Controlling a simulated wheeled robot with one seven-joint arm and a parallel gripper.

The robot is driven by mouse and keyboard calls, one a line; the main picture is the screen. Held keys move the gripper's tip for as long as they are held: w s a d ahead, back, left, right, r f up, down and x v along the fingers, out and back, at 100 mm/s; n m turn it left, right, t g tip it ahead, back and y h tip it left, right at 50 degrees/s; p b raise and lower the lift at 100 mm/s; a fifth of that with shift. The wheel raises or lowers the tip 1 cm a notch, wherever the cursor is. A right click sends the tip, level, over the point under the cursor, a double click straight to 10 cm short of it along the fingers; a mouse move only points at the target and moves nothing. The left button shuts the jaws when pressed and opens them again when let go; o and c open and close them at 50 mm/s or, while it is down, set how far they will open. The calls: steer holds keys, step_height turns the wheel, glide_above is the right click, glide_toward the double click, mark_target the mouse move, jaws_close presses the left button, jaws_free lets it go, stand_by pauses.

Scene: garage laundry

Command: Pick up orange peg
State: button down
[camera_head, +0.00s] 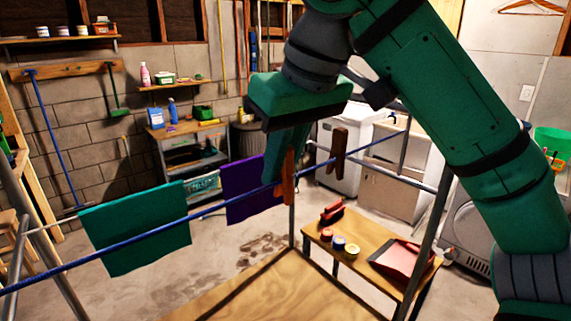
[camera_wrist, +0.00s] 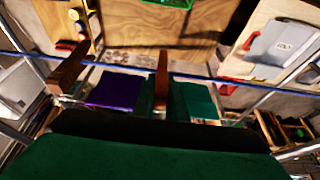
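The orange peg (camera_head: 288,178) stands upright on the blue clothesline, beside the purple cloth. It also shows in the wrist view (camera_wrist: 161,72), near the middle. My gripper (camera_head: 281,165) points down at the line right at the peg, with its green fingers behind and beside it. In the wrist view the gripper (camera_wrist: 162,97) has the peg's lower part between or very near its fingers. The dark finger edges there do not show whether they press on the peg.
A dark brown peg (camera_head: 338,150) sits farther right on the same line. A teal cloth (camera_head: 135,226) and a purple cloth (camera_head: 240,190) hang from the rack. A wooden bench (camera_head: 345,262) with a red dustpan (camera_head: 402,257) and small tins stands below.

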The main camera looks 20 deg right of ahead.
steer(key=shift+r, duration=0.1)
step_height(320, 180, up, 10)
stand_by(0.9)
